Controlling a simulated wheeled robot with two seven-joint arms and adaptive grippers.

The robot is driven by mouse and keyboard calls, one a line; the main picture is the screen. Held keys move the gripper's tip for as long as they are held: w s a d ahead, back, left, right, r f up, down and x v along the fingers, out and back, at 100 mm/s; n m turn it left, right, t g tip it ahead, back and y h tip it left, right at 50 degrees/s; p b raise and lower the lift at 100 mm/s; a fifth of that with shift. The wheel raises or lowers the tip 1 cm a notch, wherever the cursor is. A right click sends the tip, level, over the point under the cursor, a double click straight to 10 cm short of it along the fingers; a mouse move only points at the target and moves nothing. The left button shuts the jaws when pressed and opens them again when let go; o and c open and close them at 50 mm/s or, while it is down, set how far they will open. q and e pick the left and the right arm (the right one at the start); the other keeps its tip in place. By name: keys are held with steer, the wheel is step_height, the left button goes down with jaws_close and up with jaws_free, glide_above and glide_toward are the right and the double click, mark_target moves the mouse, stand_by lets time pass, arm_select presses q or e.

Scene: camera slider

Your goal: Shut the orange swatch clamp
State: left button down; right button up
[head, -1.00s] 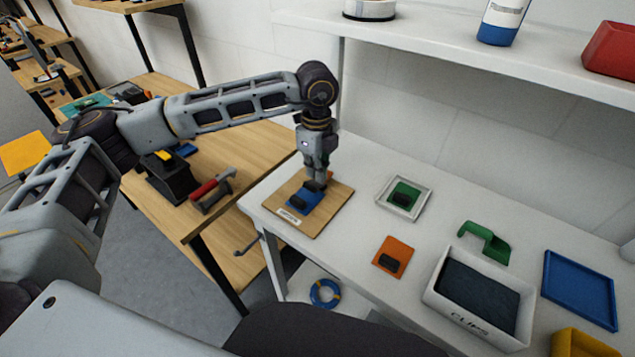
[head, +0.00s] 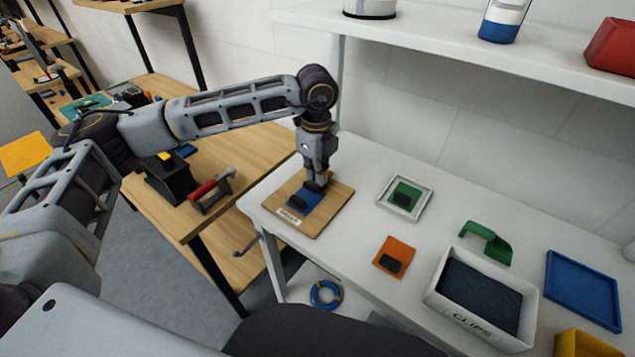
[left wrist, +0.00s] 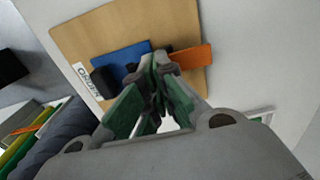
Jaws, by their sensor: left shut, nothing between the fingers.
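My left gripper (head: 316,187) is shut and empty, pointing down low over a wooden board (head: 338,204) on the white table. An orange strip (left wrist: 190,58) sticks out beside its fingertips in the left wrist view (left wrist: 158,70); in the head view the gripper mostly hides it. A blue swatch (left wrist: 124,58) with a dark block lies on the board beside the strip. A separate orange square (head: 393,248) with a black block lies on the table to the right. I cannot tell whether the fingertips touch the strip, or how its clamp stands. My right gripper is not in view.
A grey-white tray (head: 428,191) holds a green swatch with a black block. A white CLIPS bin (head: 470,322), a green bent piece (head: 487,240) and a blue tray (head: 583,289) stand to the right. A shelf (head: 420,37) overhangs the back. Bare tabletop surrounds the board's right side.

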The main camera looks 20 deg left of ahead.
arm_select(q)
steer(key=shift+f, duration=0.35)
stand_by(0.4)
